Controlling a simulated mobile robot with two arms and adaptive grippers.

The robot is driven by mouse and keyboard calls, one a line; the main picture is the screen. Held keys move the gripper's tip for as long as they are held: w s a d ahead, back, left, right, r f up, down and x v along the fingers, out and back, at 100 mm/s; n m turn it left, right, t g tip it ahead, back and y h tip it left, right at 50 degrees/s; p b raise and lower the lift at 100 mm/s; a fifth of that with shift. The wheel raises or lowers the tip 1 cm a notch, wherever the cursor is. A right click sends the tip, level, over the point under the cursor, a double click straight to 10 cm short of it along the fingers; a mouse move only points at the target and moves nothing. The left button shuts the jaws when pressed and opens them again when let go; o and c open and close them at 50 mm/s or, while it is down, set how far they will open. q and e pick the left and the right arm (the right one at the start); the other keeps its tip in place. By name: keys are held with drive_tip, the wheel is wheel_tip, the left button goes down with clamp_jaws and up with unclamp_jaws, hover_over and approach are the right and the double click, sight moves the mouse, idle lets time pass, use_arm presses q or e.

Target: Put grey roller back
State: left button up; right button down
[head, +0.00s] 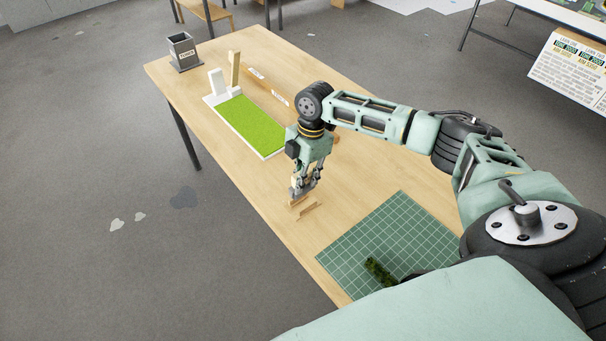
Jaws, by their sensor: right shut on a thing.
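My right gripper (303,194) points down over the table, just above small wooden pieces (308,211) near the table's left edge. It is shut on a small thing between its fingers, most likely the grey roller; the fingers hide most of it. I cannot tell whether the held thing touches the wooden pieces below. My left gripper is not in view.
The wooden table (340,185) also carries a green turf board (252,122) with white and wooden uprights, a grey labelled box (183,52) at the far corner, and a green cutting mat (392,235) with a moss strip (379,271). Small white labels (280,101) lie beside the board.

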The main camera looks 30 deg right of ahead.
drive_tip(key=shift+f, duration=0.7)
drive_tip(key=shift+f+b, duration=1.4)
drive_tip(key=shift+f, duration=0.85)
drive_tip(key=shift+f, duration=0.25)
drive_tip(key=c, duration=1.5)
unclamp_jaws()
drive_tip(key=shift+c, duration=0.2)
drive_tip(key=shift+r, duration=0.1)
